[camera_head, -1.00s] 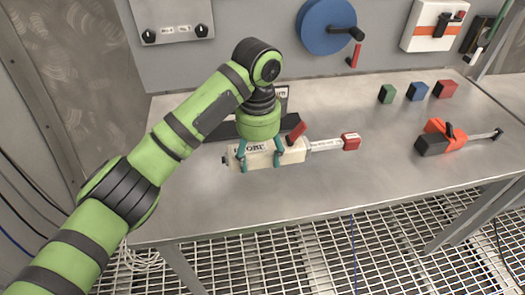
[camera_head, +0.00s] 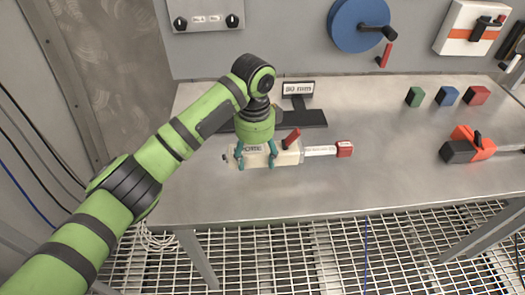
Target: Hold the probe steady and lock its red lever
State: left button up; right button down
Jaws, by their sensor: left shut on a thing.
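The probe (camera_head: 288,157) is a cream-white body with a printed label, a pale rod to the right and a red block at its tip. It lies along the steel table. Its red lever (camera_head: 292,138) sticks up tilted from the top of the body, near its right end. My left gripper (camera_head: 256,160) comes down from above, its teal fingers shut on the probe body to the left of the lever. Part of the body is hidden behind the fingers. My right gripper is not in view.
A dark stand with a small sign (camera_head: 298,89) is just behind the probe. Green, blue and red blocks (camera_head: 447,96) sit at the back right. An orange and black tool (camera_head: 470,146) lies at the right. The table (camera_head: 360,180) between is clear. A blue wheel (camera_head: 358,24) is on the wall.

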pick_arm(q)
jog(key=shift+w+a+f, duration=0.35)
jog(key=shift+a+f, duration=0.3)
jog(key=shift+w+a+f, duration=0.4)
jog(key=shift+a+f, duration=0.2)
jog(key=shift+a, duration=0.1)
jog(key=shift+w+a+f, duration=0.35)
jog(key=shift+a+f, duration=0.3)
jog(key=shift+f, duration=0.6)
